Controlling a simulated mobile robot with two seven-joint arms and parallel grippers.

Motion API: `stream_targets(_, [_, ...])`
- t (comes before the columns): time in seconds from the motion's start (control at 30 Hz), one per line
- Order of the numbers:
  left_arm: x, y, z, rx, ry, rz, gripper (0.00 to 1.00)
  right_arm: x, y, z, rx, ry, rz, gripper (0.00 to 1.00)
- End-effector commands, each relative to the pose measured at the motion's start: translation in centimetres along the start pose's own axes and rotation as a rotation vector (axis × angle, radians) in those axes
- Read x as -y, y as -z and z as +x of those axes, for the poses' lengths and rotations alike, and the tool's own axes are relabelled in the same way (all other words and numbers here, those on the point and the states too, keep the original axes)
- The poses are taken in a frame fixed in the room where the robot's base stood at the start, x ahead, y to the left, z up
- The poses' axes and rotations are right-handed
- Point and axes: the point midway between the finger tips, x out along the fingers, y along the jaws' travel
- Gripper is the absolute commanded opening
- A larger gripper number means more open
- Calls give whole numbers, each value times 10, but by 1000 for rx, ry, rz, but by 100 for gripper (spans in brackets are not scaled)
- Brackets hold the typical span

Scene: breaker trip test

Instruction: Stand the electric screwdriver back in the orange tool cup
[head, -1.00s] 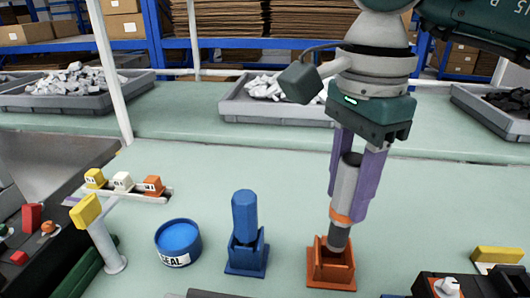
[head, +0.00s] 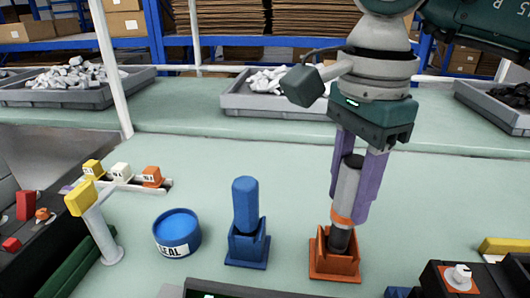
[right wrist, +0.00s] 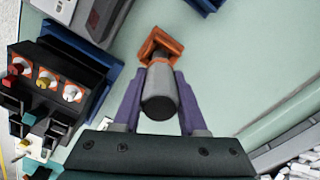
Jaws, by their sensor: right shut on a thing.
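The electric screwdriver (head: 346,190) is a grey cylinder with an orange band and a dark lower end. It stands nearly upright, slightly tilted, with its lower end inside the orange tool cup (head: 334,268). My right gripper (head: 355,205) is shut on its grey body from above, purple fingers on either side. In the right wrist view the screwdriver (right wrist: 159,95) lies between the fingers, with the orange cup (right wrist: 162,42) beyond it. Whether the tip touches the cup's bottom is hidden. My left gripper is not in view.
A blue holder (head: 247,249) with a blue tool (head: 245,203) stands left of the orange cup. A blue SEAL tin (head: 177,232) is further left. A black control box (head: 462,280) is at the front right. Grey trays of parts (head: 278,100) line the back.

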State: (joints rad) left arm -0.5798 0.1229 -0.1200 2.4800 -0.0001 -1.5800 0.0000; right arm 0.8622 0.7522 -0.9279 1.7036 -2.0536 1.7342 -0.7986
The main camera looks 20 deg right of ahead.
Motion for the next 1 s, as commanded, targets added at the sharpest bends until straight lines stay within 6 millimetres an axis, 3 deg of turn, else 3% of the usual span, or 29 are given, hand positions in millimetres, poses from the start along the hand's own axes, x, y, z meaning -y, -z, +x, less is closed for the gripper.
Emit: stream_targets(1.0, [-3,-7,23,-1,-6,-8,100,1,0,26,1,2,1,0])
